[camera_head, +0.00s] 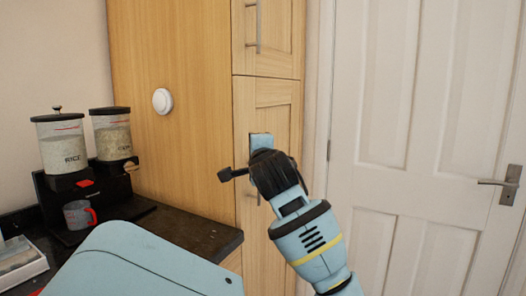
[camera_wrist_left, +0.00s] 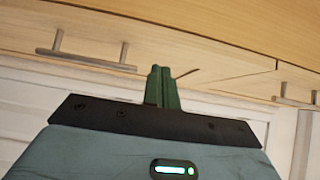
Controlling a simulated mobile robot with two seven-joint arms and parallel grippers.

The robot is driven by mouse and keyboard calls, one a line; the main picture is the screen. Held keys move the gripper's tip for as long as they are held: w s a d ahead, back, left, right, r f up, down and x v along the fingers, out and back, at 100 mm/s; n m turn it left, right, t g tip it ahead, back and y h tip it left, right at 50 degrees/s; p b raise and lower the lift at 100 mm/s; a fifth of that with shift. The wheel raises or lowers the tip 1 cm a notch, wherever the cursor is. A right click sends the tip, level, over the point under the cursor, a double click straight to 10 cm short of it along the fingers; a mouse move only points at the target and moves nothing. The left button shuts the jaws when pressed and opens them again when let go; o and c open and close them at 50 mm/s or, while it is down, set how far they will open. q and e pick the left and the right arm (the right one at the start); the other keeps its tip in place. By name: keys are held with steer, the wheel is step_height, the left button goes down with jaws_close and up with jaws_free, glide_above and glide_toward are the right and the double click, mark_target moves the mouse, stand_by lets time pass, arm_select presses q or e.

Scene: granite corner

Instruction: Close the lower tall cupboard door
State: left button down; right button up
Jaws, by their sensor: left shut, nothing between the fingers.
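The lower tall cupboard door (camera_head: 276,98) is a pale wood panel door below the upper door in the head view. It looks close to flush with the cabinet; I cannot tell if a small gap remains. Its bar handle (camera_head: 257,196) is partly hidden by my wrist, and shows at the left in the left wrist view (camera_wrist_left: 85,62). My left gripper (camera_head: 261,142) is in front of the upper part of this door, above the handle. Its fingers (camera_wrist_left: 162,88) are together and empty, at or very near the door face; contact is not clear. My right gripper is not in view.
The upper cupboard door (camera_head: 280,45) with its handle (camera_head: 257,28) is above. A white room door (camera_head: 420,120) with a lever handle (camera_head: 500,184) stands to the right. A dark counter (camera_head: 190,232) with rice dispensers (camera_head: 62,147) and a mug (camera_head: 78,214) lies left.

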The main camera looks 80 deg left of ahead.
arm_select(q)
steer(key=d, duration=0.7)
steer(key=shift+w+b, duration=0.15)
steer(key=shift+b, duration=0.25)
steer(key=shift+d, duration=0.1)
